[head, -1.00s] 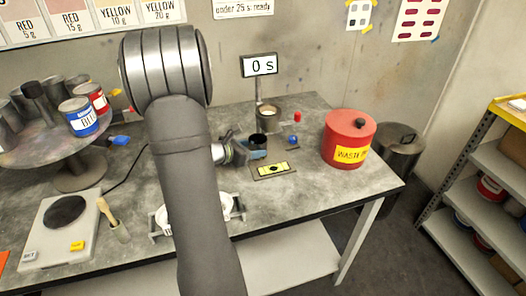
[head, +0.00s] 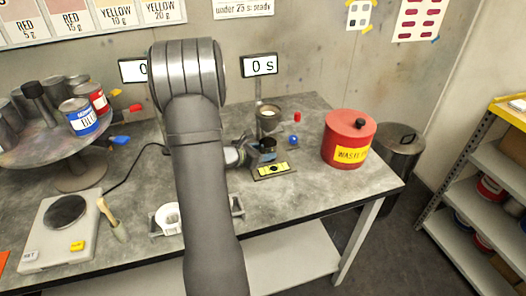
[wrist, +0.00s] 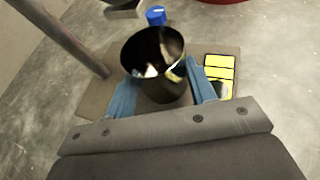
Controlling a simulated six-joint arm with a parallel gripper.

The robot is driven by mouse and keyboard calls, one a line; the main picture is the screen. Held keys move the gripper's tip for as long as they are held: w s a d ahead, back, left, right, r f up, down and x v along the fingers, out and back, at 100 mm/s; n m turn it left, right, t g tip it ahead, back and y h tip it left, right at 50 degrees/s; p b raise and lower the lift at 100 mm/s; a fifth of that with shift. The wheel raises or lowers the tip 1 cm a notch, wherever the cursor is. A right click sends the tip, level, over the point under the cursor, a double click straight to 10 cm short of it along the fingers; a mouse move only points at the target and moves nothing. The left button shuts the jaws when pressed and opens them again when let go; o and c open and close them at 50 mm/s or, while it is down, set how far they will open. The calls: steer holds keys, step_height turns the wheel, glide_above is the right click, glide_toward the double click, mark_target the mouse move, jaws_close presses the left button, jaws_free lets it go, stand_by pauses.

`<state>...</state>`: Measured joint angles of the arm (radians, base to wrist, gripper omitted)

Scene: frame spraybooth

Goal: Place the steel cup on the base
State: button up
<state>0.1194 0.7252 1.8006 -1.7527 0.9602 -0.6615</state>
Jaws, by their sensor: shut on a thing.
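The steel cup (wrist: 152,62) is dark inside and upright in the wrist view, between the blue fingers of my gripper (wrist: 160,90), which is shut on it. In the head view the cup (head: 267,144) shows small behind my gripper (head: 262,156). The base (wrist: 103,97) is a flat grey-brown plate with a yellow label and a post. The cup is over the base plate. I cannot tell whether its bottom touches it. In the head view the base (head: 258,174) is partly hidden by my gripper.
A grey cup-shaped holder (head: 269,118) is on the post above the base. A blue knob (head: 293,140) and a red waste can (head: 349,140) stand to the right. A scale (head: 62,235) and a paint turntable (head: 45,150) are at the left. The front right tabletop (head: 310,195) is clear.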

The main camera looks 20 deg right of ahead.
steer(key=o, duration=1.1)
steer(key=shift+f, duration=0.1)
steer(key=shift+c, duration=0.2)
steer(key=shift+s+a+r, duration=0.1)
steer(key=shift+a+r, duration=0.25)
steer(key=v, duration=1.1)
steer(key=shift+s+a, duration=0.1)
steer(key=shift+s, duration=0.05)
